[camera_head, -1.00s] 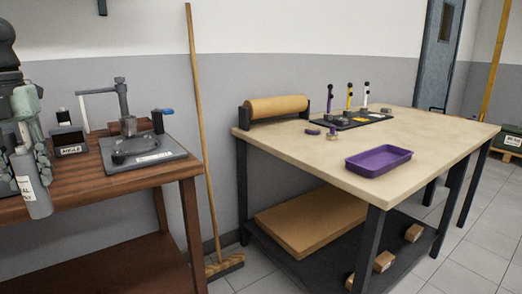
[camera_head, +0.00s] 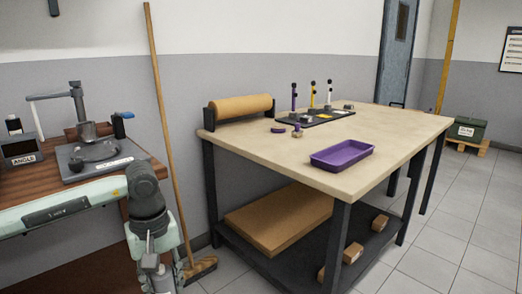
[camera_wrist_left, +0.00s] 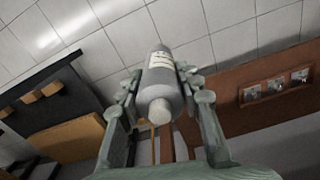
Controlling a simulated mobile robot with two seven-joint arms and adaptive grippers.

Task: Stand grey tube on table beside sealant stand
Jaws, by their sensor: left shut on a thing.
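The grey tube (camera_wrist_left: 161,84), with a pale label and a short nozzle end facing the camera, is between the fingers of my left gripper (camera_wrist_left: 159,77) in the left wrist view. The gripper is shut on it. In the head view my left gripper (camera_head: 157,266) hangs low, left of the worktable (camera_head: 395,145) and in front of the broom, over the floor; the tube is mostly hidden there. A black stand (camera_head: 318,120) with purple, yellow and white uprights, which may be the sealant stand, is at the table's back. My right gripper is not in view.
A purple tray (camera_head: 342,155) lies near the table's front edge. A brown paper roll (camera_head: 240,107) sits at its back left. The tabletop right of the tray is clear. A broom (camera_head: 170,130) leans between this table and the wooden bench (camera_head: 150,172) at left.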

